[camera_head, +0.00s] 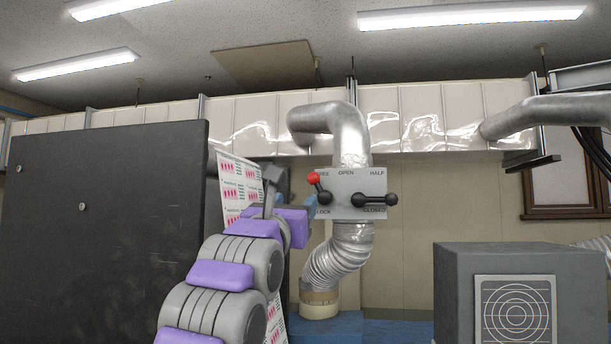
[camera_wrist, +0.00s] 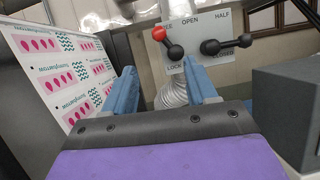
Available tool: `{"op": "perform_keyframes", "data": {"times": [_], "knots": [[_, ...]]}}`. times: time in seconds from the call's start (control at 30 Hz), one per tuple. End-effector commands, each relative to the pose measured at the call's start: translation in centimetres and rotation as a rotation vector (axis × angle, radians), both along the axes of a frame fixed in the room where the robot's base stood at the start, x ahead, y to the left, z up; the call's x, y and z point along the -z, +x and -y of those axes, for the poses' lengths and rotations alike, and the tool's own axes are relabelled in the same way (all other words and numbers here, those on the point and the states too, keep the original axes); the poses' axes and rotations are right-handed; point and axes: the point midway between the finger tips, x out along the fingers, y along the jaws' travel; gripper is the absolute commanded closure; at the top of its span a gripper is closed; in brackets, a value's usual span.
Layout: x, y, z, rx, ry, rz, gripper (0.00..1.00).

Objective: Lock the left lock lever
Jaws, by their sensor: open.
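The left lock lever (camera_head: 323,196) has a red knob and a black arm, and sits on a white panel (camera_head: 350,190). Its knob points up and left, by the partly covered "FREE" label, with "LOCK" below. It also shows in the wrist view (camera_wrist: 174,48), ahead of my fingers. My gripper (camera_wrist: 160,63) is open and empty, its two blue fingers apart and pointing toward the panel. The lever appears beyond the fingertips, slightly above the gap. In the head view my gripper (camera_head: 289,211) is just left of the panel, partly hidden by my arm.
A second, all-black lever (camera_head: 376,200) lies horizontal at the panel's right, by "CLOSED". Silver ducts (camera_head: 345,255) run above and below the panel. A dark board (camera_head: 105,230) and a printed sheet (camera_head: 238,185) stand left. A grey box (camera_head: 520,262) stands right.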

Motion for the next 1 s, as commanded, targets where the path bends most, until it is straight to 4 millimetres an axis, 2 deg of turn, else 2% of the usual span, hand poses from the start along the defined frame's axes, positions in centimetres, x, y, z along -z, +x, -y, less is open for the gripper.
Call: {"op": "perform_keyframes", "data": {"times": [0.03,0.27,0.6,0.8,1.0], "knots": [[-0.8,0.8,0.2,0.002,-0.001,-0.001,0.43],[-2.3,4.6,-0.2,0.003,-0.013,-0.002,0.43],[-4.7,9.9,1.3,0.003,-0.012,-0.002,0.43],[-5.6,12.0,2.9,0.002,-0.005,0.001,0.43],[-5.7,13.3,3.1,0.001,-0.005,-0.001,0.43]]}}
